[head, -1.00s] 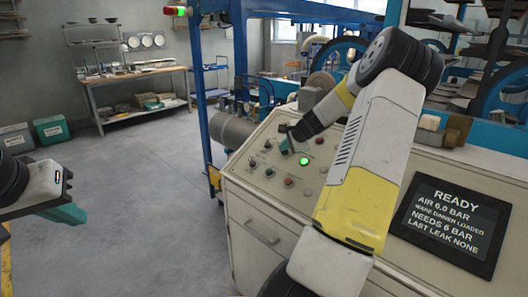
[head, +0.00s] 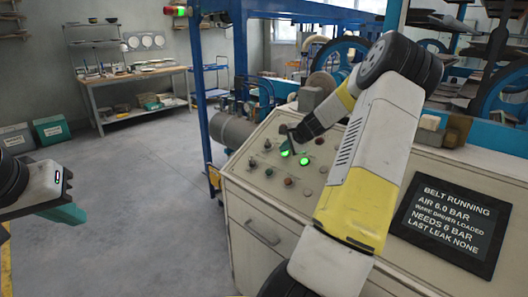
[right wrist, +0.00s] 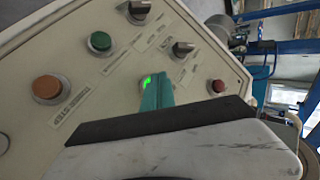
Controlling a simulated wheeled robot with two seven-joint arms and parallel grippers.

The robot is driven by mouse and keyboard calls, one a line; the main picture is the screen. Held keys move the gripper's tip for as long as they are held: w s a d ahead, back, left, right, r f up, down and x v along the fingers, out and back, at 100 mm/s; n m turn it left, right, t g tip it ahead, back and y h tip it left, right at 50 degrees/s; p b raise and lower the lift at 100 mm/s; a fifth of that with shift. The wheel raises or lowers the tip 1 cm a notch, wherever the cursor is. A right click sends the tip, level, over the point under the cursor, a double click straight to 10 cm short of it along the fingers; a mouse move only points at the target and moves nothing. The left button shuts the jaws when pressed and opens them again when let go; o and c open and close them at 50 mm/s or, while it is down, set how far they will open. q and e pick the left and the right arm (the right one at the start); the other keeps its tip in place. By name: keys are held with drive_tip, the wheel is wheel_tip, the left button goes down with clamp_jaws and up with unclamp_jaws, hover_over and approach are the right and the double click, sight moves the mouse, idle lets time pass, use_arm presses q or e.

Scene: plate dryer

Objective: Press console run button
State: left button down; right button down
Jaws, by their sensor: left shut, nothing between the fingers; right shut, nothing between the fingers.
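The control console (head: 245,178) has a sloped panel with several buttons and knobs. My right gripper (head: 287,146) is shut, its teal tip at a green-lit button (head: 285,154) that I take for the run button. In the right wrist view the teal fingers (right wrist: 154,94) cover part of this lit button (right wrist: 146,82); I cannot tell whether they touch it. A second lit green button (head: 304,161) is just right of it. The console display (head: 452,222) reads "BELT RUNNING". My left gripper (head: 68,213) is shut and empty over the floor at the left.
In the right wrist view an orange button (right wrist: 46,88), a dark green button (right wrist: 100,41), a red button (right wrist: 218,87) and black knobs surround the fingers. A blue frame post (head: 200,100) stands behind the console.

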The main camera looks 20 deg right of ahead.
drive_tip(key=shift+r, duration=0.1)
drive_tip(key=shift+s+a+r, duration=0.2)
drive_tip(key=shift+a+r, duration=0.2)
drive_tip(key=shift+r, duration=0.25)
drive_tip(key=shift+r, duration=0.1)
drive_tip(key=shift+s+a+r, duration=0.15)
drive_tip(key=shift+a+r, duration=0.25)
drive_tip(key=shift+r, duration=0.3)
drive_tip(key=shift+s+a+r, duration=0.15)
drive_tip(key=shift+a+r, duration=0.2)
drive_tip(key=shift+r, duration=0.35)
drive_tip(key=shift+s+a+r, duration=0.15)
drive_tip(key=shift+a+r, duration=0.25)
drive_tip(key=shift+r, duration=0.3)
